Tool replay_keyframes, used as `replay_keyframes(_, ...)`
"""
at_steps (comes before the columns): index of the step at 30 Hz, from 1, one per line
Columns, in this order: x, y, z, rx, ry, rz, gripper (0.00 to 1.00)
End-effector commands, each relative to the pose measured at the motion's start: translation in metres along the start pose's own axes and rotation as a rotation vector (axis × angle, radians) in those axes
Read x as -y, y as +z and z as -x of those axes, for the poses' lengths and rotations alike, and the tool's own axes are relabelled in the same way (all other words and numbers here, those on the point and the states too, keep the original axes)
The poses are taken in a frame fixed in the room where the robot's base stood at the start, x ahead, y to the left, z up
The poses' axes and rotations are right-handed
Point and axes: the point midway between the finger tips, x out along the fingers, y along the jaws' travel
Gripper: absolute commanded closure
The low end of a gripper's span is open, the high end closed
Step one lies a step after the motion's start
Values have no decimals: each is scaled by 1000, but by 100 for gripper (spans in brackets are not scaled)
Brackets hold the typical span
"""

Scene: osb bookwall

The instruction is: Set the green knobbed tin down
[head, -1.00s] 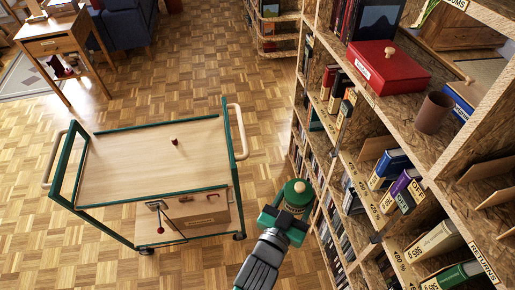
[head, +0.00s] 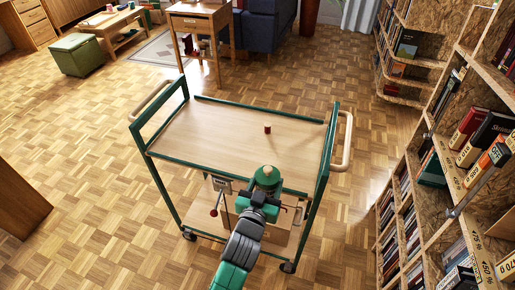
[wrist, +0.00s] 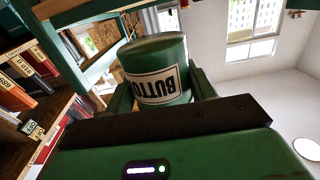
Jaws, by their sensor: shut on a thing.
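The green knobbed tin (head: 266,178) is in my gripper (head: 262,196), at the near edge of the cart's top in the head view. In the wrist view the tin (wrist: 155,70) shows a pale label reading "BUTTO…", its end cut off, and sits between the jaws. My gripper is shut on it. The green-framed cart (head: 215,120) has a pale wooden top. I cannot tell from the head view whether the tin touches the cart; it appears held up by the near edge. The tin's lower part is hidden by my gripper.
A small dark red object with a pale top (head: 267,128) stands on the cart top, beyond the tin. The rest of the top is bare. The cart's handle (head: 343,140) rises at the right. Bookshelves (head: 460,150) stand to the right, with open parquet floor between.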

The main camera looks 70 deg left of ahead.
Motion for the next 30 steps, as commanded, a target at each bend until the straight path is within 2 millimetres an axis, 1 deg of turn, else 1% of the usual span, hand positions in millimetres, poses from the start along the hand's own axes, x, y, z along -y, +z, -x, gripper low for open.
replay_keyframes(1,-2,-3,-16,-3,-4,10,76)
replay_keyframes(3,-6,-2,-39,-6,-5,9,76)
replay_keyframes(5,-9,2,-58,-6,-5,8,76)
replay_keyframes(6,-12,4,-71,-6,-4,6,76)
replay_keyframes(9,-19,7,-101,-6,-2,5,76)
replay_keyframes(12,-24,7,-122,-4,0,2,76)
replay_keyframes(16,-26,5,-134,-5,0,1,76)
replay_keyframes(22,-27,7,-137,-3,1,0,76)
replay_keyframes(23,-27,10,-137,-3,1,0,76)
replay_keyframes(28,-28,40,-138,-2,1,1,76)
replay_keyframes(30,-28,42,-138,-3,1,1,76)
